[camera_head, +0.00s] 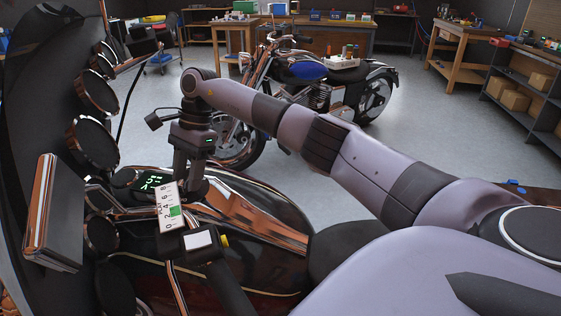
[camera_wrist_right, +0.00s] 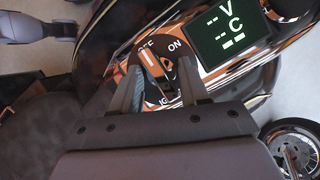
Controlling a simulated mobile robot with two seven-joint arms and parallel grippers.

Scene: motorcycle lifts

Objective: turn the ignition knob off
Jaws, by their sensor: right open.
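My left gripper does not show.
A lit green-on-black display (camera_wrist_right: 228,30) sits right beside the knob. Another motorcycle with a blue tank (camera_head: 308,71) stands behind. Workbenches line the room, with open floor between.

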